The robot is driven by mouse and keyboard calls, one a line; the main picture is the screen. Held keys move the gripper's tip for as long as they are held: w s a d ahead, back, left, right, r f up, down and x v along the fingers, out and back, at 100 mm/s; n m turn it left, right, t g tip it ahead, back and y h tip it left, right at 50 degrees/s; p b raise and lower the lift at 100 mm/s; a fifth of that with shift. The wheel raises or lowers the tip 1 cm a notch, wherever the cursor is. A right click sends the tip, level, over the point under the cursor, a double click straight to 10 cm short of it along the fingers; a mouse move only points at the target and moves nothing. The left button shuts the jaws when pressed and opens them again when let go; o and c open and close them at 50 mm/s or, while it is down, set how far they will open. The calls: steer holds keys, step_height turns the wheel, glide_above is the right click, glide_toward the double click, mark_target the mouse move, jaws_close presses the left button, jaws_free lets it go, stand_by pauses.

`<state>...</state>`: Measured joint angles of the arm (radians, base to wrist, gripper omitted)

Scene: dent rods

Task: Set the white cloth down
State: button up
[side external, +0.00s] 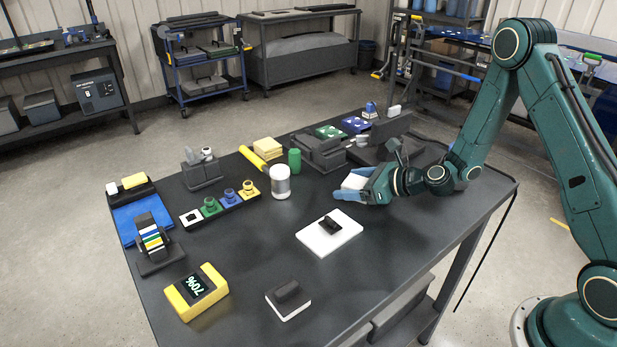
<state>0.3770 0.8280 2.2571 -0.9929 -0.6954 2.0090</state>
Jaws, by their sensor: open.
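A small white folded piece, which looks like the white cloth (354,181), is at the end of my arm, right of the table's middle. My gripper (366,188) has blue parts around and below this white piece. The jaws are open. The view is too small to tell whether the white piece touches the table or rests against the blue parts. My gripper's wrist hides part of the table behind it.
A white board (345,228) with a black block lies just in front of my gripper. A dark block on a white base (288,304) and a yellow display box (196,292) stand nearer the front. A white-lidded jar (280,184) stands left. The right front tabletop is clear.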

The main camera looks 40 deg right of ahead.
mark_target(352, 180)
steer(key=shift+w+a+f, duration=0.1)
steer(key=shift+w, duration=0.1)
stand_by(0.4)
steer(key=c, duration=1.1)
step_height(352, 180, up, 20)
stand_by(0.5)
stand_by(0.4)
